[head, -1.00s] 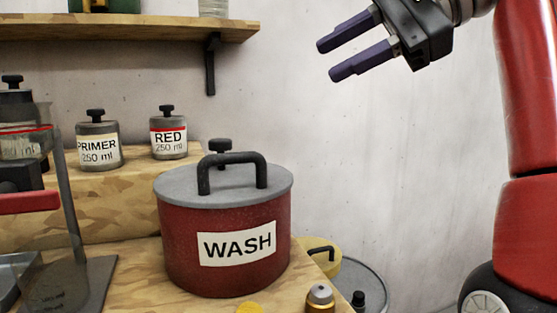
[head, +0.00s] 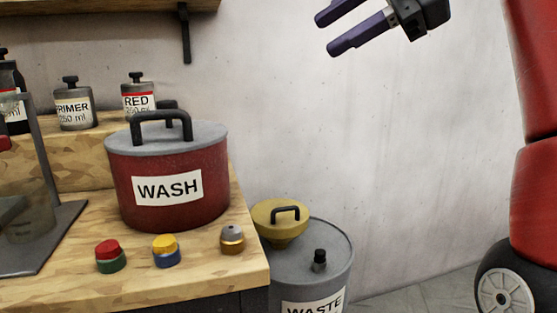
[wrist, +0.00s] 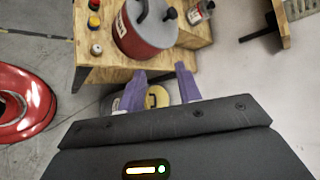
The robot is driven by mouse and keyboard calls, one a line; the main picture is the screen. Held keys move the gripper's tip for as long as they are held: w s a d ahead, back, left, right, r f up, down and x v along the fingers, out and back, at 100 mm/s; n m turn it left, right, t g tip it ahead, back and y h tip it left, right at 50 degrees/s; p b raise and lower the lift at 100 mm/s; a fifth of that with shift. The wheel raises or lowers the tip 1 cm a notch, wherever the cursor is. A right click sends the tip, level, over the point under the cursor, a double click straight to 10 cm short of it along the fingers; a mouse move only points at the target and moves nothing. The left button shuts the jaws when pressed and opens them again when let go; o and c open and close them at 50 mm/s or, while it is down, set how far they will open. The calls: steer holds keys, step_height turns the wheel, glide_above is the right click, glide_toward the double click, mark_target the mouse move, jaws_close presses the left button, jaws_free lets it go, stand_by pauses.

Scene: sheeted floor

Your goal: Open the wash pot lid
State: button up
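The red wash pot (head: 212,183) with a white WASH label stands on the wooden bench. Its grey lid (head: 207,134) sits on top, closed, with a dark arched handle (head: 160,117). The pot also shows at the top of the wrist view (wrist: 150,38). My gripper (head: 325,34) is open and empty, with purple fingers. It is in the air up and to the right of the pot, apart from it. In the wrist view, my gripper (wrist: 160,82) has its two fingers spread, with the pot beyond them.
A grey WASTE drum (head: 338,262) with a yellow lidded funnel (head: 268,228) stands right of the bench. Several small coloured caps, including a red-and-green one (head: 111,256), lie in front of the pot. PRIMER (head: 74,108) and RED (head: 135,90) jars stand behind. A shelf (head: 130,8) hangs above.

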steer(key=w+a+f+n+h, duration=0.1)
steer(key=w+a+f+h, duration=0.2)
steer(key=f, duration=0.5)
steer(key=a+f+n+h, duration=0.1)
steer(key=a+f+h, duration=0.25)
steer(key=f, duration=0.45)
steer(key=s+d+f+n+h, duration=0.1)
steer(key=s+d+f+n, duration=0.2)
steer(key=f, duration=0.7)
steer(key=s+d+f+n+h, duration=0.1)
steer(key=s+d+f+n, duration=0.1)
steer(key=s+d+f, duration=0.4)
steer(key=s+d+f+n+t+h, duration=0.1)
steer(key=s+d+f+n+h, duration=0.1)
steer(key=f, duration=1.2)
steer(key=s+d+n, duration=0.1)
steer(key=s+d, duration=0.1)
steer(key=d, duration=0.1)
steer(key=shift+s+f+n, duration=0.3)
steer(key=shift+s, duration=0.1)
